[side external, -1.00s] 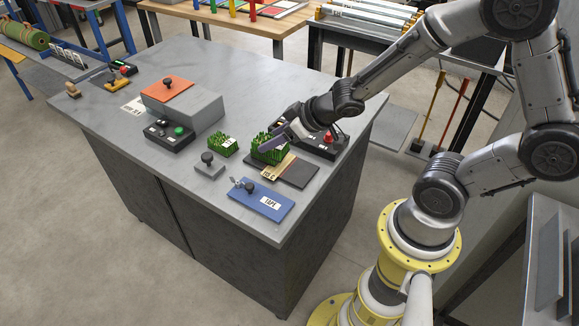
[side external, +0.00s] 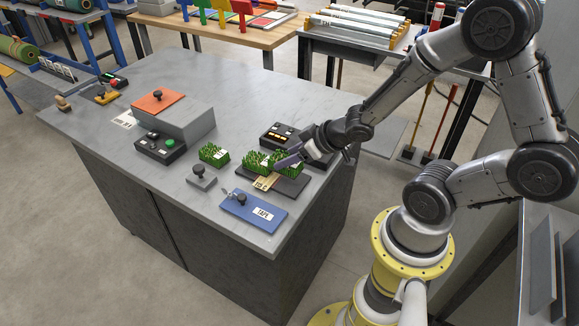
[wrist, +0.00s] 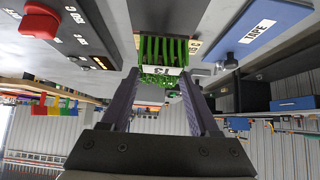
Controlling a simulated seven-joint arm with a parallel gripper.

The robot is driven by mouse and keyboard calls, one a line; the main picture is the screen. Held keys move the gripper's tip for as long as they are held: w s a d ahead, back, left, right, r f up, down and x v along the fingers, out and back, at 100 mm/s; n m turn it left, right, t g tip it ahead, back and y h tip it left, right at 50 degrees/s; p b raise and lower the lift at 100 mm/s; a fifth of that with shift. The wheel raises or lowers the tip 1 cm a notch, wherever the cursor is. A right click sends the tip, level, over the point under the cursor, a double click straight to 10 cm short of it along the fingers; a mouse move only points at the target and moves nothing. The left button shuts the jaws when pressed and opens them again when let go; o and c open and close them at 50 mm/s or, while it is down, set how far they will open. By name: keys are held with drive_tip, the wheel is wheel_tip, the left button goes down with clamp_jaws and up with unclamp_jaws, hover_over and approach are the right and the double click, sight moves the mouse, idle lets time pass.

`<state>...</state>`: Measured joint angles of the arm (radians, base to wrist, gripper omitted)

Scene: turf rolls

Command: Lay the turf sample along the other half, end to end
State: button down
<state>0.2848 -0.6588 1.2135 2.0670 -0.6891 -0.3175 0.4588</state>
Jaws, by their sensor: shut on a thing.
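My gripper (side external: 283,162) reaches in from the right, its purple-grey fingers shut on a green turf block. In the wrist view my gripper (wrist: 163,82) has the turf block (wrist: 165,50), with a white label, between its fingertips. In the side view the held turf (side external: 291,159) is at the dark board (side external: 290,186), partly hidden by a finger. Another turf piece (side external: 252,163), the other half, stands directly to its left. I cannot tell whether the ends touch or whether the held block rests on the board. A wooden labelled strip (side external: 264,182) lies at the front.
A separate turf block (side external: 213,155) stands further left. A blue TAPE plate (side external: 254,209) and a grey knobbed block (side external: 201,179) lie in front. A dark control box (side external: 284,137) is behind. A button box (side external: 160,146) and a grey box (side external: 184,120) with an orange lid stand left.

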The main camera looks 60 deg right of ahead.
drive_tip(key=shift+f, duration=1.75)
drive_tip(key=shift+f, duration=0.1)
drive_tip(key=shift+c, duration=0.6)
unclamp_jaws()
